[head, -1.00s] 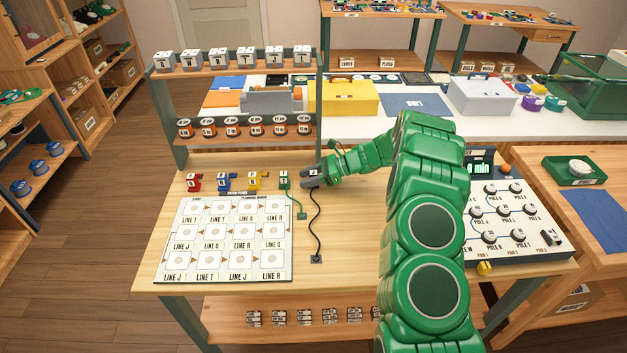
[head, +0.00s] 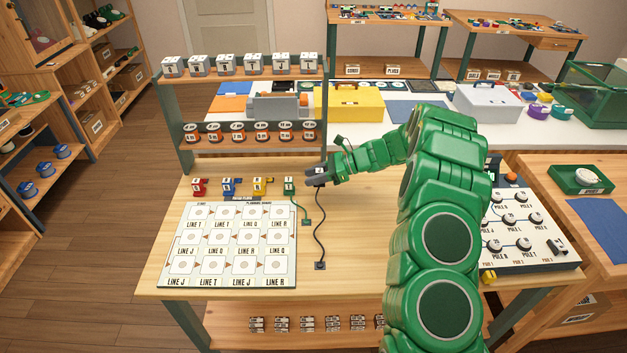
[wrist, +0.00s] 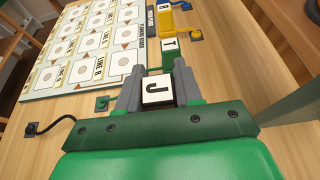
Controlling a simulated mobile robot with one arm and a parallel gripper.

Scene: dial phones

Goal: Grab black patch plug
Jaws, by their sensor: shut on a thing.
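My gripper (head: 316,177) is shut on the black patch plug, above the table to the right of the green plug (head: 289,186). In the wrist view the black plug's white top, marked J (wrist: 158,90), shows between the two grey fingers; the fingers hide most of its body. Its black cord (head: 318,222) hangs down to a small dark end piece (head: 320,265) on the table. The green plug, marked T, stands just beyond the fingers in the wrist view (wrist: 169,52).
A blue plug (head: 228,186), a yellow plug (head: 260,186) and a red plug (head: 199,187) stand in a row to the left. The planning board (head: 178,225) lies in front of them. A rack (head: 185,135) stands behind. A dial panel (head: 530,258) is at the right.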

